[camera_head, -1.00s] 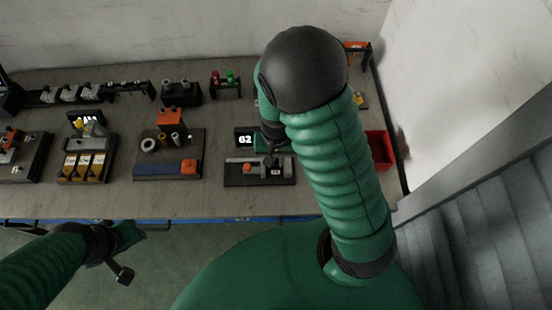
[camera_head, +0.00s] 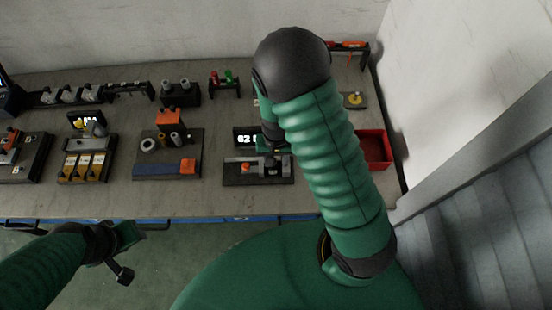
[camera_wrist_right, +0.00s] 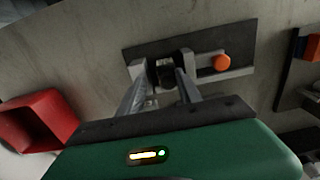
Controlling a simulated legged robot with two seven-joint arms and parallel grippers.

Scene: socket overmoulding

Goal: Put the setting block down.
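A small dark block, which I take for the setting block (camera_wrist_right: 166,76), sits between the fingertips of my right gripper (camera_wrist_right: 163,84) in the right wrist view. The fingers flank it closely. It is over or in the gap between two grey uprights of a fixture (camera_wrist_right: 205,42) on a dark base plate; I cannot tell whether it touches the base. In the head view the fixture (camera_head: 234,178) is left of my right arm, and the right fingers are mostly hidden. My left gripper (camera_head: 128,258) hangs in front of the table edge, its fingers unclear.
An orange knob (camera_wrist_right: 221,62) sits on the fixture beside the grip. A small display (camera_head: 246,138) stands behind the fixture. A red bin (camera_head: 377,148) is to the right. A board with rings and an orange block (camera_head: 188,167) is to the left. The table (camera_head: 215,202) in front is bare.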

